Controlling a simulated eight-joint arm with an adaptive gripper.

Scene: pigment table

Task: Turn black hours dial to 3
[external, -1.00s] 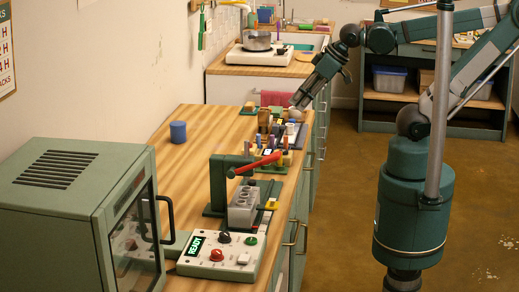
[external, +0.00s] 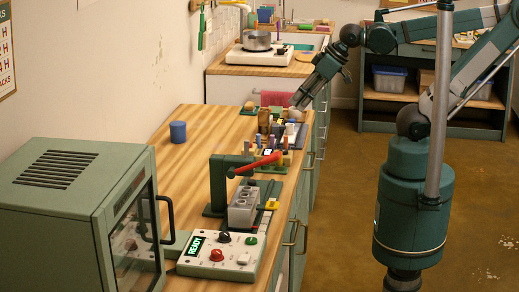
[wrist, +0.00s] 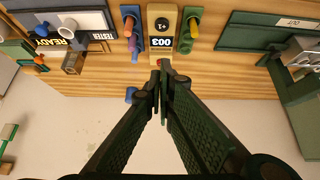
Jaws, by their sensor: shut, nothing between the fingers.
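The control panel (external: 212,264) lies at the front of the bench in the external view, with a lit READY display. Its black dial (external: 224,238) sits beside the display, above a red dial (external: 217,254). The black dial's setting is too small to read. My gripper (external: 298,103) is far from the panel, over the far right edge of the bench. In the wrist view my gripper (wrist: 160,78) has its fingertips together and holds nothing.
A green press (external: 216,185) with a red handle and a grey block (external: 243,208) stand just beyond the panel. A green oven (external: 75,210) is at left. The wrist view shows a counter (wrist: 162,30) reading 003. The bench's middle left is mostly clear.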

